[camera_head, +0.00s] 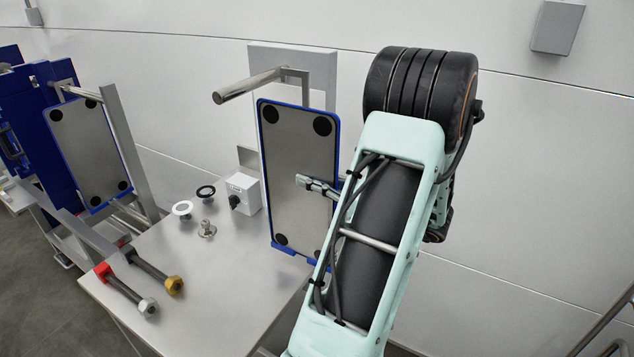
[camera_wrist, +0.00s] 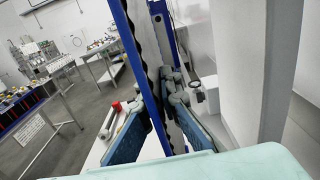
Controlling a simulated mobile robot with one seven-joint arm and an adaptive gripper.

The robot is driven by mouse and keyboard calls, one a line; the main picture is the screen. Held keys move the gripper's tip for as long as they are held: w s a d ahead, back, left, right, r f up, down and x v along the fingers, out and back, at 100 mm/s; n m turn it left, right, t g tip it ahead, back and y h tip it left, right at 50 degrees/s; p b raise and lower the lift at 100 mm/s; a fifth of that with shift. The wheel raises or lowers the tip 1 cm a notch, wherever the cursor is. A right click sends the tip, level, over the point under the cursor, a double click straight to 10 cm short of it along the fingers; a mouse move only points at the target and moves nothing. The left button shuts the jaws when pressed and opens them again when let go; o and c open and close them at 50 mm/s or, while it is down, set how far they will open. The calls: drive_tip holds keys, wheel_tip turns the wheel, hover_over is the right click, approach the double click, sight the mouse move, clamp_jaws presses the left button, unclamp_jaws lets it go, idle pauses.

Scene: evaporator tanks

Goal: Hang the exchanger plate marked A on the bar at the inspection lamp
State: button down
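A grey plate with a blue rim and black corner discs (camera_head: 290,160) is upright above the table, beside the metal bar (camera_head: 245,87). No letter is readable on it, so I cannot tell if it is A. My gripper (camera_head: 320,187) reaches its right edge, with one finger across the near face. In the wrist view, the blue plate edge (camera_wrist: 143,75) runs between my gripper's two fingers (camera_wrist: 165,115), which appear closed on it. The plate's top lies near the bar's bracket; I cannot tell whether it bears on the bar. A similar plate (camera_head: 88,150) is upright at the left.
A blue frame (camera_head: 45,125) stands far left. The wall is close behind.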

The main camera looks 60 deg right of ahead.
drive_tip(key=w+a+f+b, duration=0.1)
drive_tip(key=w, duration=1)
drive_tip(key=shift+w+f, duration=0.25)
drive_tip(key=shift+w, duration=0.15)
idle(0.7)
drive_tip(key=c, duration=2.1)
unclamp_jaws()
drive_tip(key=shift+f, duration=0.1)
drive_tip(key=s, duration=0.8)
drive_tip(key=s+d, duration=0.1)
drive_tip(key=s, duration=0.3)
